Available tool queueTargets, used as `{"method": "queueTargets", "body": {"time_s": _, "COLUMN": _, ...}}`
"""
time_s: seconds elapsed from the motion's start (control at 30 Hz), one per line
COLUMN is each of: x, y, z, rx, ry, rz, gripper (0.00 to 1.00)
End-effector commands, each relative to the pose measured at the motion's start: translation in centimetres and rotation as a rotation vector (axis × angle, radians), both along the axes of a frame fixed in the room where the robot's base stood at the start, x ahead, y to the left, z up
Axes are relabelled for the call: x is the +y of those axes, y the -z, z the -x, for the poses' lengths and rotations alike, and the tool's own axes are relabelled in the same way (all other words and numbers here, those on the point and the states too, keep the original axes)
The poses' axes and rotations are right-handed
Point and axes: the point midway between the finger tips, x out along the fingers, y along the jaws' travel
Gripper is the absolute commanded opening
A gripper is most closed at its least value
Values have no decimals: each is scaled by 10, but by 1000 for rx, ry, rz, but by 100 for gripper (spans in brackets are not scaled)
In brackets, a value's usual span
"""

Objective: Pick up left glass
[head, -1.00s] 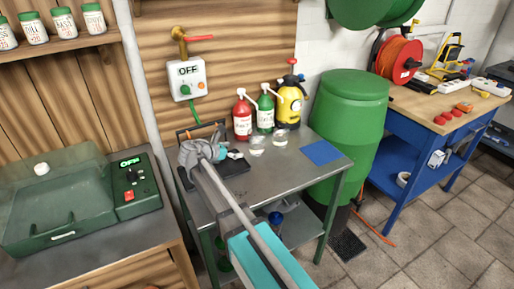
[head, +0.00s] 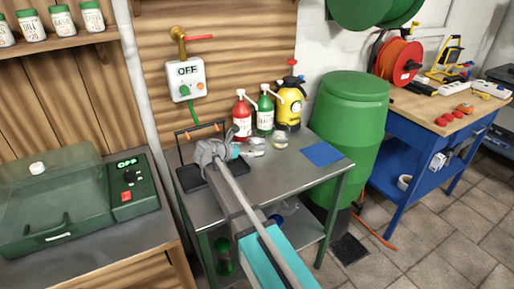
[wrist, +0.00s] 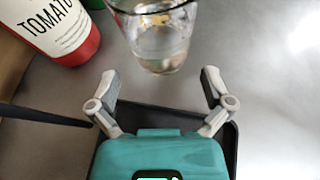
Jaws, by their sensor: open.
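Two clear glasses stand on the grey metal table in front of the bottles. The left glass (head: 257,143) is partly hidden by my gripper (head: 252,154) in the head view. The right glass (head: 280,142) stands clear of it. In the wrist view one glass (wrist: 158,42), apparently the left one, stands just ahead of my gripper (wrist: 160,80). My fingers are spread wide and empty, with the glass beyond the tips and roughly centred between them. Its top is cut off by the frame edge.
A red bottle (head: 242,117), a green bottle (head: 265,112) and a yellow sprayer (head: 290,106) stand behind the glasses. A black tray (head: 190,180) with a handle lies left, partly under my gripper. A blue mat (head: 322,153) lies right. The table's front right is clear.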

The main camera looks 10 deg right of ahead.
Motion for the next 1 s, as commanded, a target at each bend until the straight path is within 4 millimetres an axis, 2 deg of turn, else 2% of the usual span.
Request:
{"method": "queueTargets", "body": {"time_s": 0.4, "x": -34, "y": 14, "z": -22, "rx": 0, "ry": 0, "rz": 0, "gripper": 100}}
{"method": "queueTargets", "body": {"time_s": 1.0, "x": -35, "y": 14, "z": -23, "rx": 0, "ry": -1, "rz": 0, "gripper": 100}}
